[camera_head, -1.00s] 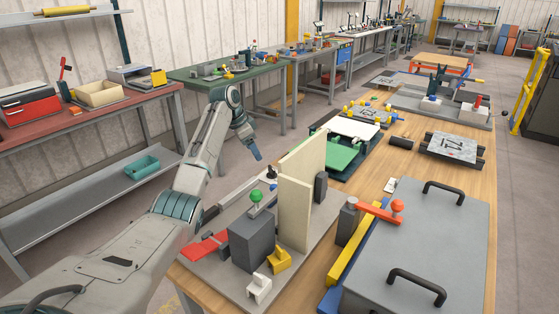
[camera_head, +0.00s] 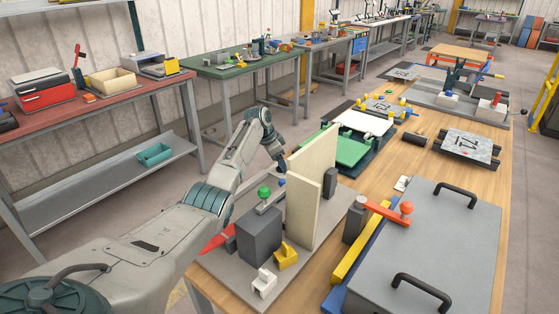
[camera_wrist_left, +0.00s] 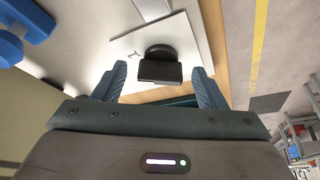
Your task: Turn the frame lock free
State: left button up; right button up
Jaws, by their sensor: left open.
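The panel bender's grey base plate (camera_head: 232,279) carries two upright cream panels (camera_head: 302,212), a dark grey block (camera_head: 259,236), a green ball knob (camera_head: 264,191) and a red lever (camera_head: 217,241). In the left wrist view a black knob with a round base and a blocky grip (camera_wrist_left: 160,70), likely the frame lock, stands on a pale marked plate (camera_wrist_left: 200,51). My left gripper (camera_wrist_left: 160,86) is open, its two blue fingers apart with the knob between and beyond their tips. In the head view my left gripper (camera_head: 281,161) is beside the tall panel's far edge; the knob is hidden there.
A blue part (camera_wrist_left: 22,35) lies left of the fingers in the wrist view. To the right on the wooden table (camera_head: 406,160) are a red-handled lever (camera_head: 388,212) and a grey lid with black handles (camera_head: 430,245). A green tray (camera_head: 342,148) sits behind the panels.

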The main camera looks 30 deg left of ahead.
pick_arm(q)
jog(key=shift+f, duration=0.1)
jog(key=c, duration=1)
pick_arm(e)
jog(key=shift+s+a, duration=0.4)
jog(key=shift+s, duration=0.15)
